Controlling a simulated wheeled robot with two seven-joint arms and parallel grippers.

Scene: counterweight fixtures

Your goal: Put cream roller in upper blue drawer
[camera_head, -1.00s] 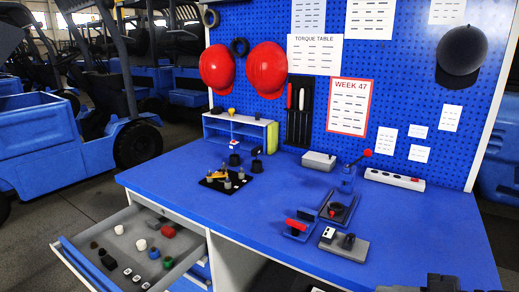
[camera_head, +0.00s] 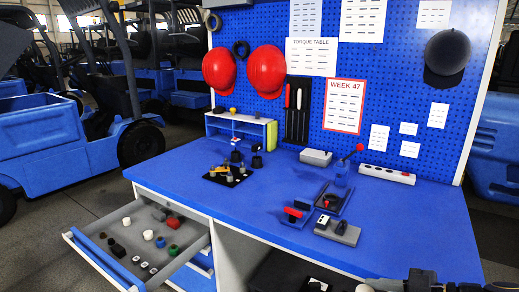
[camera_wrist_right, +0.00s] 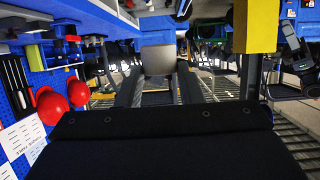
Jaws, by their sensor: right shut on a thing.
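The upper blue drawer (camera_head: 92,262) stands pulled open at the left of the bench in the head view. Several small parts lie in it, with bare grey floor between them. My right gripper (camera_head: 385,285) is at the bottom edge of the head view, partly cut off. A pale cream end (camera_head: 364,288), apparently the cream roller, shows at its tip. In the right wrist view, the right gripper (camera_wrist_right: 160,88) is shut on a dull beige-grey piece (camera_wrist_right: 158,60) between its two dark fingers. The drawer is well to the left of this gripper. My left gripper is not in view.
The blue bench top (camera_head: 240,213) carries a black plate with small parts (camera_head: 228,175), a red-handled fixture (camera_head: 296,214) and a grey fixture (camera_head: 338,231). A small shelf (camera_head: 240,132) stands at the back. The front left bench top is clear.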

